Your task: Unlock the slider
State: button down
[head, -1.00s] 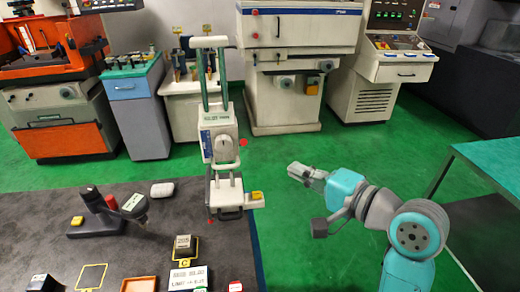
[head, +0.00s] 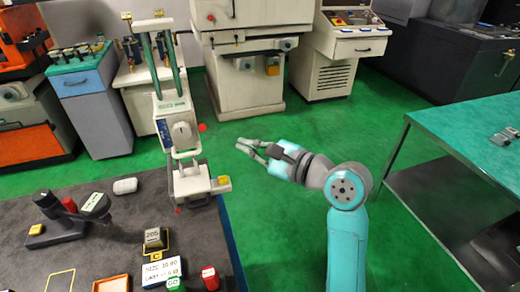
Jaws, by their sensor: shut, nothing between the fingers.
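The white slider (head: 181,131) sits on two green columns (head: 178,66) of a tall white gauge, standing near the right edge of the dark table. It has a round dial or knob on its front and a label above it. A small red round part (head: 202,127) shows at the slider's right side; I cannot tell whether it is the lock. My gripper (head: 242,146) is shut and empty, pointing left, to the right of the slider and apart from it in the picture. The gauge's lower white jaw (head: 191,182) has a yellow-topped block (head: 220,183) at its right.
The dark table (head: 130,245) holds a block marked 205 (head: 153,238), a size card (head: 161,273), an orange tray (head: 101,283) and a black stand (head: 60,219). A green-topped table (head: 459,125) stands at right. Green floor is open behind my arm.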

aim_at(202, 128)
jog(key=w+a+r, duration=0.1)
jog(key=w+a, duration=0.2)
jog(key=a, duration=0.3)
jog(key=shift+a+r, duration=0.2)
jog(key=shift+a, duration=0.2)
jog(key=shift+s, duration=0.1)
jog(key=shift+r+m+g+h, duration=0.3)
jog(key=shift+r+g, duration=0.1)
jog(key=shift+w+a+r+m+g+h, duration=0.2)
jog(key=shift+w+r+g+h, duration=0.05)
jog(key=shift+w+r, duration=0.45)
jog(key=shift+w+a+r+m+g+h, duration=0.15)
jog(key=shift+w+r+m+g+h, duration=0.1)
jog(key=shift+w+r, duration=0.4)
jog(key=shift+r, duration=0.1)
jog(key=shift+d, duration=0.1)
